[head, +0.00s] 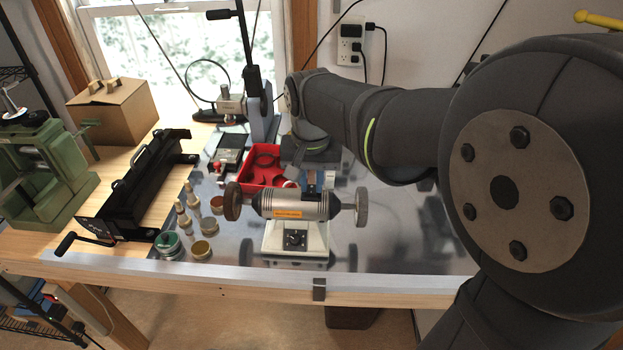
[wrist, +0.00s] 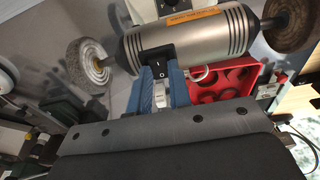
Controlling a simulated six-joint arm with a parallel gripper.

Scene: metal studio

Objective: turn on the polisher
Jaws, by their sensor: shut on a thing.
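The polisher (head: 292,205) is a silver motor with an orange label and a wheel at each end, on a pale base with a black dial (head: 295,239). In the wrist view the motor (wrist: 190,40) lies across the top. A black switch block (wrist: 159,54) sticks out from its side. My gripper (head: 313,186) is at the far side of the motor in the head view. In the wrist view its blue fingers (wrist: 163,80) are close around the black block at their tips. The switch's exact position is too small to tell.
A red tray (head: 262,166) with round hollows lies behind the polisher. Several small brass pieces and tins (head: 201,249) stand at its left. A black bending tool (head: 143,180) is farther left. A lever press (head: 260,110) stands behind. The metal sheet right of the polisher is mostly clear.

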